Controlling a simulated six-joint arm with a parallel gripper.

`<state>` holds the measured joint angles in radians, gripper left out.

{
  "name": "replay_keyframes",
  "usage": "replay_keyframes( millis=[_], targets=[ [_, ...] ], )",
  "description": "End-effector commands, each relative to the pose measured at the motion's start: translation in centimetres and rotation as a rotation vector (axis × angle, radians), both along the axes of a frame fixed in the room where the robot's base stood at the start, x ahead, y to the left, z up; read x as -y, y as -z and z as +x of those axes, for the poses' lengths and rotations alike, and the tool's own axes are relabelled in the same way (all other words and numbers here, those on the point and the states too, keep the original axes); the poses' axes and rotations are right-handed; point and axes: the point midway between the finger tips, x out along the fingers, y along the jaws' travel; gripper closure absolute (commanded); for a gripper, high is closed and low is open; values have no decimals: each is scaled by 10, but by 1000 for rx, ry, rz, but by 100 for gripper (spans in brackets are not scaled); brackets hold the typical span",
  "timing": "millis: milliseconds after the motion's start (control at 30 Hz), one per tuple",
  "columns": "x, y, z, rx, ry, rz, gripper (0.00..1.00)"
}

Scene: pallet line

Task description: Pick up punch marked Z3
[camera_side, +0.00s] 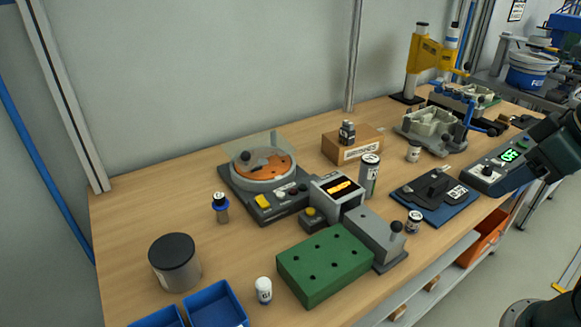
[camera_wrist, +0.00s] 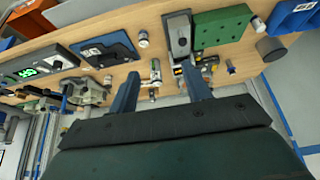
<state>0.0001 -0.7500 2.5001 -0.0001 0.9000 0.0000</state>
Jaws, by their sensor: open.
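Several small upright cylinders stand on the bench, and I cannot read Z3 on any of them, so I cannot tell which is the punch. A white one (camera_side: 263,290) with a dark mark stands left of the green block. One with a dark band (camera_side: 414,221) stands beside the blue mat. A blue-collared one (camera_side: 221,208) stands alone at the left. A tall grey labelled one (camera_side: 370,175) and a pale one (camera_side: 413,152) are farther back. My gripper (camera_wrist: 161,84) is open and empty above the bench; its fingertips are not clear in the side view.
A green holed block (camera_side: 325,264), a grey block with a black knob (camera_side: 374,235), an orange turntable (camera_side: 264,167) and a lit display box (camera_side: 338,190) crowd the middle. Blue bins (camera_side: 216,306) and a dark-lidded tin (camera_side: 174,262) are at the left. Bare wood lies at the left rear.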

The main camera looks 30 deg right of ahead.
Motion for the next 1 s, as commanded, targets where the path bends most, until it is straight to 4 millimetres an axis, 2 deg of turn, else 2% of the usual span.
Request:
replay_keyframes(
  millis=[133,200,633,867,1000],
  targets=[
    [0,0,0,0,0,0,49],
    [0,0,0,0,0,0,39],
    [-2,-4,6,-1,-17,-2,39],
    [-13,-19,37,-6,-96,-7,39],
    [-24,-31,67,-8,-173,-12,39]
  ],
)
